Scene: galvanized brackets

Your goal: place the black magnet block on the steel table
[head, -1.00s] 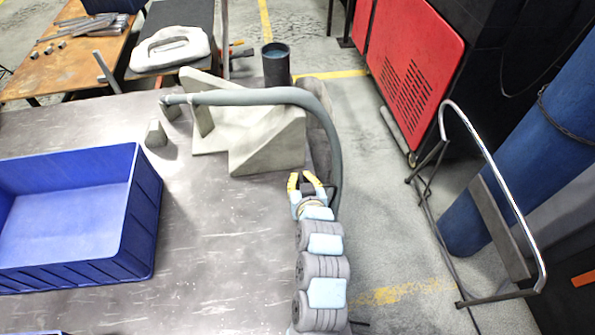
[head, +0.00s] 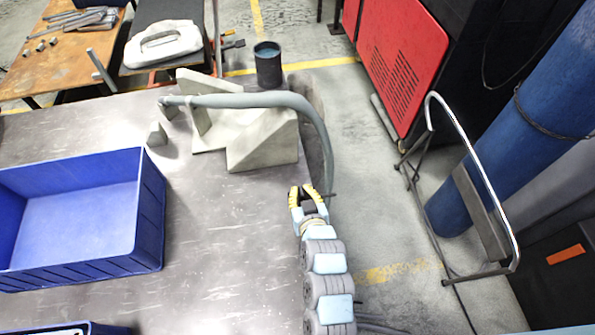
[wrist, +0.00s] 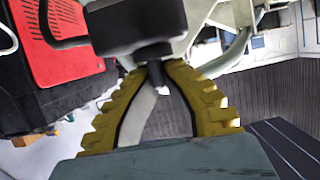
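The black magnet block (wrist: 135,22) shows large at the top of the wrist view, with a short dark stem at my fingertips. My gripper (wrist: 157,72) has its yellow ribbed fingers closed in around that stem. In the head view my gripper (head: 308,191) is at the right edge of the steel table, and the dark block between its fingers is small and mostly hidden. The steel table (head: 225,235) is a scratched grey top filling the left half of the head view. The block's height above it is unclear.
A blue bin (head: 153,215) stands on the table's left side; another bin (head: 100,329) shows at the bottom edge. Grey angled brackets (head: 265,142) and a curved grey hose (head: 250,100) lie beyond my gripper, beside a dark cup (head: 267,65). The table's middle is clear.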

